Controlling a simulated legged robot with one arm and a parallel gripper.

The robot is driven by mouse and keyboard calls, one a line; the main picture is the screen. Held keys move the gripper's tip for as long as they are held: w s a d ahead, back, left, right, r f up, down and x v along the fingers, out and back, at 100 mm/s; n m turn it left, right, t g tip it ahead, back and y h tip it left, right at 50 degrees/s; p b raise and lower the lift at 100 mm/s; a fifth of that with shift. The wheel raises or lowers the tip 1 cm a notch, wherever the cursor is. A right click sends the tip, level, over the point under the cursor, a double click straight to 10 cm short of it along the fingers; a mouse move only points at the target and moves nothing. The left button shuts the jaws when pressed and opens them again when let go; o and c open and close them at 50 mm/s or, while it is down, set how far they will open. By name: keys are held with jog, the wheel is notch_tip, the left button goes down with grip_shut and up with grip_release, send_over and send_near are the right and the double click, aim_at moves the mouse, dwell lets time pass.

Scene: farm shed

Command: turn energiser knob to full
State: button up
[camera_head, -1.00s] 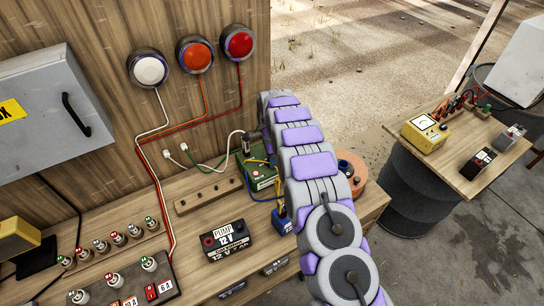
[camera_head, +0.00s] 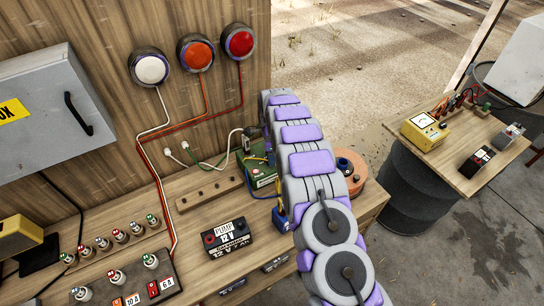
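A green box (camera_head: 263,176) with wires on it sits on the wooden bench, just left of my arm; it looks like the energiser. My arm hides part of its right side, and I cannot make out its knob or the knob's setting. My purple and grey arm reaches up from the bottom right and bends down at its far end, beside the green box. My gripper is hidden behind the arm, so its fingers and any contact with the knob do not show.
A black pump battery (camera_head: 228,240), a blue-and-yellow item (camera_head: 280,218) and a wooden strip (camera_head: 208,193) lie near the green box. An orange reel (camera_head: 351,167) stands right of my arm. Three round lamps (camera_head: 195,53) hang on the wall. A yellow meter (camera_head: 424,131) stands on a separate table.

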jog(key=o, duration=0.4)
jog(key=shift+a, duration=0.1)
notch_tip(320, 180, up, 17)
jog(key=w+p, duration=0.1)
dwell(0.4)
dwell(0.4)
